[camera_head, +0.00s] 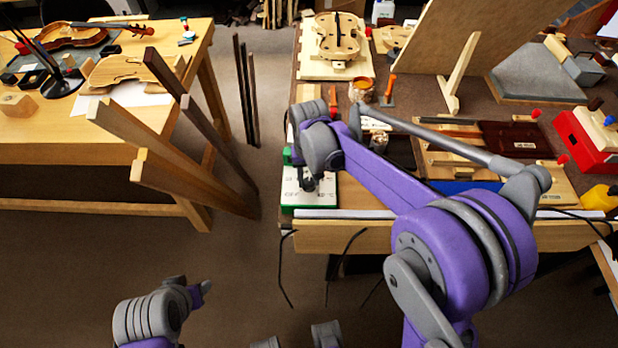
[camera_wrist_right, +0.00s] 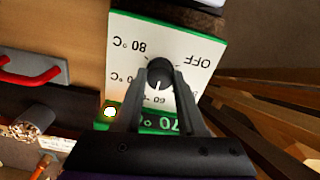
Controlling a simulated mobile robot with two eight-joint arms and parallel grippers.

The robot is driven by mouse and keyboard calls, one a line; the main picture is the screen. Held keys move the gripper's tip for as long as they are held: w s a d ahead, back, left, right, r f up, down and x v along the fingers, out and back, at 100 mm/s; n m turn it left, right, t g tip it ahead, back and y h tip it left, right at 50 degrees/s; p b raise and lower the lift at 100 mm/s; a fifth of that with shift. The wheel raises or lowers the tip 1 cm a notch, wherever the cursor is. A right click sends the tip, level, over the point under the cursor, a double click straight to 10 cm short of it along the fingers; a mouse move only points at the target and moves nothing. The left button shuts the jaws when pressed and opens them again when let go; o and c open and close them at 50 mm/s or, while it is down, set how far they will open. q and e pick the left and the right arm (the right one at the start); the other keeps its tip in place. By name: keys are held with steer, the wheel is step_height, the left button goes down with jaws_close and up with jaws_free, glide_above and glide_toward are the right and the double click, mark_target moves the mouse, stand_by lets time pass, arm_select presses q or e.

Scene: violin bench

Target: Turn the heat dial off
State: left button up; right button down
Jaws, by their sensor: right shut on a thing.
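The heat control panel (camera_wrist_right: 188,48) is a white plate with green edges, marked OFF, 80 °C and 60, with one label partly covered. Its black dial (camera_wrist_right: 160,72) has a white mark pointing toward the 60 label, away from OFF. My right gripper (camera_wrist_right: 157,85) is shut on the dial, one finger on each side. In the head view the panel (camera_head: 322,193) lies at the bench's near left corner, with my right gripper (camera_head: 306,180) over it, hiding the dial. A small lamp (camera_wrist_right: 110,112) on the panel is lit. My left arm is low at the left; its fingers are unclear.
A violin body (camera_head: 338,38) lies at the bench's back left. A jar (camera_head: 361,89) and an orange-handled tool (camera_head: 389,90) stand behind the panel. Wooden boards (camera_head: 185,160) lean against the left table.

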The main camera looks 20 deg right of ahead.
mark_target(309, 181)
steer(key=n, duration=0.6)
steer(key=shift+n, duration=0.3)
steer(key=n, duration=0.5)
steer(key=shift+n+b, duration=0.3)
steer(key=shift+n, duration=0.1)
steer(key=c, duration=0.5)
jaws_free()
steer(key=shift+r, duration=0.1)
step_height(309, 181, up, 11)
steer(key=p, duration=0.1)
